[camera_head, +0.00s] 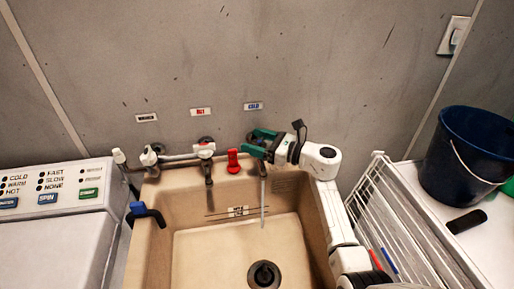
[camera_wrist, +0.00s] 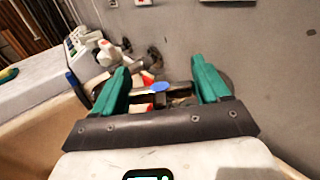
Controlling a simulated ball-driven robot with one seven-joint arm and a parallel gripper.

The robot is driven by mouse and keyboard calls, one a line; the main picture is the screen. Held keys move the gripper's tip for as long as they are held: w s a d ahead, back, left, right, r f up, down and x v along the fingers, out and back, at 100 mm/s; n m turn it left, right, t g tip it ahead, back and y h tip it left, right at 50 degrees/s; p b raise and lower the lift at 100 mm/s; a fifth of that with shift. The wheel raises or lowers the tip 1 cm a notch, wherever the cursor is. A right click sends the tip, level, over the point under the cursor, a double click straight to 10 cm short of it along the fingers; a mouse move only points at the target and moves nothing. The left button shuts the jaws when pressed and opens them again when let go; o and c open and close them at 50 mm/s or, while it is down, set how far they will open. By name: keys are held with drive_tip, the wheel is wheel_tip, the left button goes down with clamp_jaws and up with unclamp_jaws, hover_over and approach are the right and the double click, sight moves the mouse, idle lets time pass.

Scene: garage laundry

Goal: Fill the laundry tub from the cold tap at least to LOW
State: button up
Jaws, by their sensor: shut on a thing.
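The laundry tub (camera_head: 160,245) is beige, with a dark round drain (camera_head: 264,274) in its floor. No water level is clear in it. A small label and dark line (camera_head: 238,211) mark its back wall; I cannot read them. My gripper (camera_head: 258,143) has green fingers and is at the wall under the blue COLD label (camera_head: 253,106). In the wrist view its fingers (camera_wrist: 160,88) are on either side of the cold tap (camera_wrist: 158,87), whose blue cap shows between them. The fingers hide most of the tap. A thin pale stream (camera_head: 263,203) hangs below it into the tub.
A hot tap (camera_head: 204,150) and a red upright piece (camera_head: 233,161) are left of my gripper. A washing machine (camera_head: 55,250) stands left. A white rack (camera_head: 395,225) and a dark blue bucket (camera_head: 465,160) are right.

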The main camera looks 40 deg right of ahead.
drive_tip(key=shift+f+n+g+y+b, duration=0.1)
drive_tip(key=shift+n+g+y+b, duration=0.5)
drive_tip(key=shift+n+y+b, duration=0.5)
drive_tip(key=shift+a+y, duration=0.1)
drive_tip(key=shift+y, duration=0.3)
drive_tip(key=o, duration=1)
drive_tip(key=shift+c, duration=0.2)
drive_tip(key=r, duration=0.1)
drive_tip(key=r+p, duration=0.1)
drive_tip(key=r, duration=0.1)
drive_tip(key=r+p, duration=0.1)
drive_tip(key=shift+s+r, duration=0.2)
drive_tip(key=shift+s, duration=0.05)
drive_tip(key=s+a+r+p, duration=0.3)
drive_tip(key=s+r+p, duration=0.5)
drive_tip(key=s, duration=0.5)
drive_tip(key=shift+a+r, duration=0.4)
drive_tip(key=shift+c, duration=0.4)
